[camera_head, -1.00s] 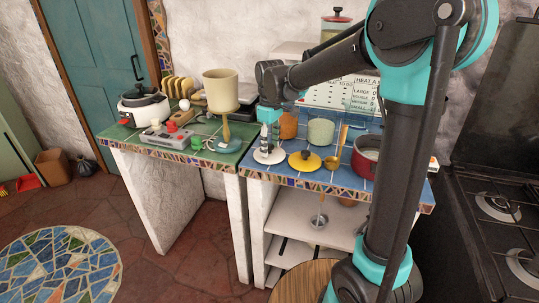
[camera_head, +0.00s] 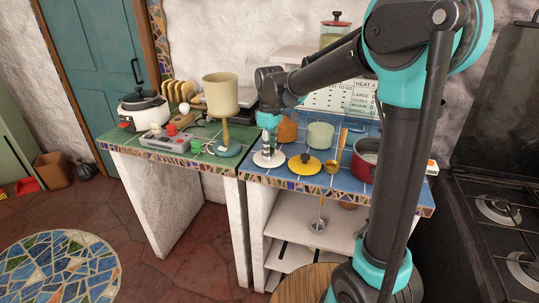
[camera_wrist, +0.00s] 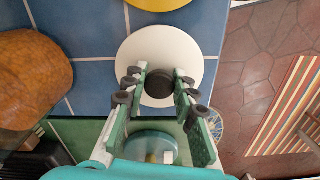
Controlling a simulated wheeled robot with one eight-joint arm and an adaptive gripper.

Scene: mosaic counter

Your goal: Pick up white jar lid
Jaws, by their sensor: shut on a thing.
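The white jar lid (camera_wrist: 132,52) is a flat white disc with a black knob (camera_wrist: 159,84). In the head view the lid (camera_head: 268,161) is at the front left of the blue counter, beside the yellow lid. My gripper (camera_wrist: 158,76) is shut on the lid's black knob, with one finger on each side. In the head view my gripper (camera_head: 268,147) points down at the lid. I cannot tell whether the lid touches the counter or hangs just above it.
The yellow lid (camera_head: 302,167) lies right of the white lid. An orange-brown jar (camera_head: 287,132), a pale green jar (camera_head: 320,136) and a red pot (camera_head: 366,158) stand behind and right. The lamp (camera_head: 220,95) stands on the green counter (camera_head: 216,163) to the left. The counter's front edge is close.

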